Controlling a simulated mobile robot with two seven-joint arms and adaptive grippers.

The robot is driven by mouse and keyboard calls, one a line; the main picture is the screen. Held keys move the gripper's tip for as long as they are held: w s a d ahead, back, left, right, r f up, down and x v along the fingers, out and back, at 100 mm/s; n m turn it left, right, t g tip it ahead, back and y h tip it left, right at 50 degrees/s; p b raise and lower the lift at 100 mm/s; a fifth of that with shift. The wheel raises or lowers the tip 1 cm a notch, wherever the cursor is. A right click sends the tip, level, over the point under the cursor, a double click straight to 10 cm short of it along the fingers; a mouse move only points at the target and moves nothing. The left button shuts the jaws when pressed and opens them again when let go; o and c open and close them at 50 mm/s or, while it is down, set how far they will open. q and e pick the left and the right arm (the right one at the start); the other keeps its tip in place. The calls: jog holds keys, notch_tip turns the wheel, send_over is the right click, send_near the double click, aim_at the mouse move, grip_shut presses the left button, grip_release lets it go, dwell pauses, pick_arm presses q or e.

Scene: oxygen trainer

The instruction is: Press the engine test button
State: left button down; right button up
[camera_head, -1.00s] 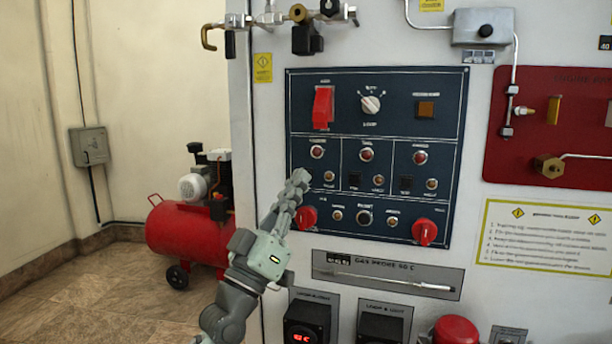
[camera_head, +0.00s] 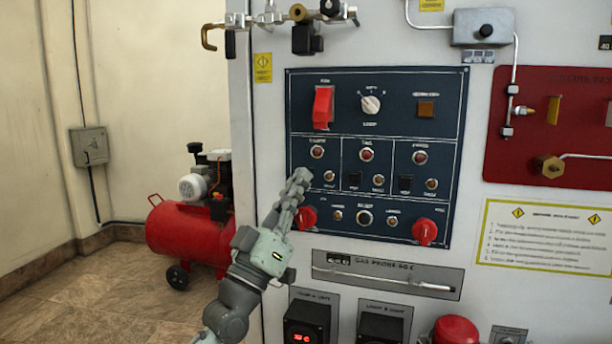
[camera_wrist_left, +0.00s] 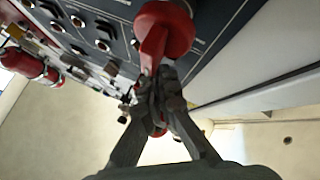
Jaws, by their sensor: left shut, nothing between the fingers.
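The dark blue control panel (camera_head: 400,130) faces me, with several small round buttons and lamps. Its left block has a round red-centred control (camera_head: 317,152) above and a small button (camera_head: 329,176) below. The labels are too blurred to tell surely which is the engine test button. My left gripper (camera_head: 301,174) is shut and empty in front of the panel's lower left edge, just left of that small button. In the left wrist view the shut fingers (camera_wrist_left: 158,84) overlap the lower part of a red knob (camera_wrist_left: 166,32); contact cannot be told. My right gripper is not in view.
Red knobs sit low on the panel, at the left (camera_head: 307,217) and right (camera_head: 425,231). A red switch (camera_head: 323,107) is at the upper left. A gas probe (camera_head: 385,279) lies below the panel. A red compressor (camera_head: 185,232) stands on the floor at the left.

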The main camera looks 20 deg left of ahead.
pick_arm(q)
jog(key=shift+w, duration=0.35)
dwell(0.5)
dwell(0.3)
jog(key=shift+s, duration=0.8)
jog(key=shift+p, duration=0.3)
jog(key=s+p, duration=0.1)
jog(key=s, duration=0.4)
jog(key=shift+a+p, duration=0.1)
jog(key=shift+p, duration=0.2)
